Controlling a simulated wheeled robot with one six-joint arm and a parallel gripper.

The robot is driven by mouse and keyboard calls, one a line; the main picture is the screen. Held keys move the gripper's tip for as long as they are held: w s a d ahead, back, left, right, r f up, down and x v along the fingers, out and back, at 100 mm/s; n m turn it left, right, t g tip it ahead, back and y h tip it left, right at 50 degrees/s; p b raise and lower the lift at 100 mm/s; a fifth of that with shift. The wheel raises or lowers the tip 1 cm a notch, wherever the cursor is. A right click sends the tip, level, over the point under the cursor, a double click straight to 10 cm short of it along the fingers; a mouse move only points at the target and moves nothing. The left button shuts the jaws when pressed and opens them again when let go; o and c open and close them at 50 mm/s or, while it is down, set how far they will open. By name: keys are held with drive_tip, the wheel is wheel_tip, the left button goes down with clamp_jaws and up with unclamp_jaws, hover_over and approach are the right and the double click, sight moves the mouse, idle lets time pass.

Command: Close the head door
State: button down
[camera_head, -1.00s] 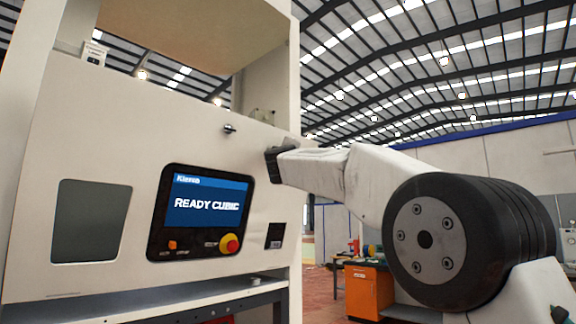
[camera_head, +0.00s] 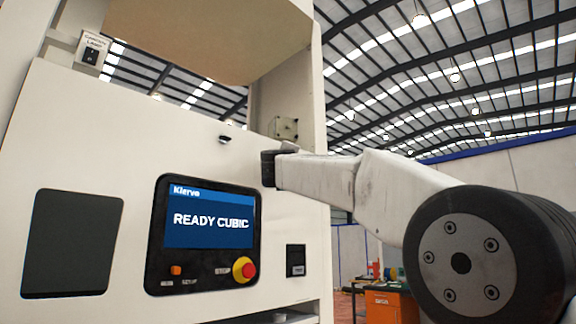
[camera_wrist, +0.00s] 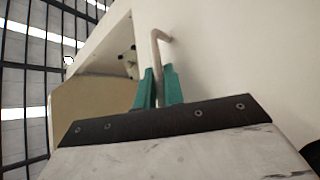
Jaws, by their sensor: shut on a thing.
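A white machine panel (camera_head: 130,125) with a screen faces me in the head view; I cannot tell for sure whether it is the head door. My gripper (camera_wrist: 158,76) has two green fingers, shut on a bent metal handle (camera_wrist: 155,48) that stands out from a white surface (camera_wrist: 225,55) in the wrist view. The handle's upper end bends to the right there. In the head view the dark end of my gripper (camera_head: 268,168) is close to the panel, right of the screen's top corner. The fingers and handle are hidden there.
The screen (camera_head: 207,220) reads READY CUBIC, with a red and yellow stop button (camera_head: 244,270) below it. A dark window (camera_head: 72,242) is at left. A beige board (camera_head: 185,35) overhangs the open upper part. An orange cabinet (camera_head: 390,306) stands behind at right.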

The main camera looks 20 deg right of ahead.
drive_tip(key=shift+s+a+r, duration=0.1)
drive_tip(key=shift+s+r, duration=0.25)
drive_tip(key=shift+r, duration=0.35)
drive_tip(key=c, duration=1.5)
unclamp_jaws()
drive_tip(key=shift+s+a, duration=0.1)
drive_tip(key=shift+f, duration=0.15)
drive_tip(key=shift+w+f, duration=0.15)
drive_tip(key=shift+w, duration=0.05)
drive_tip(key=v, duration=0.7)
drive_tip(key=shift+s, duration=0.35)
drive_tip(key=shift+a+f, duration=0.15)
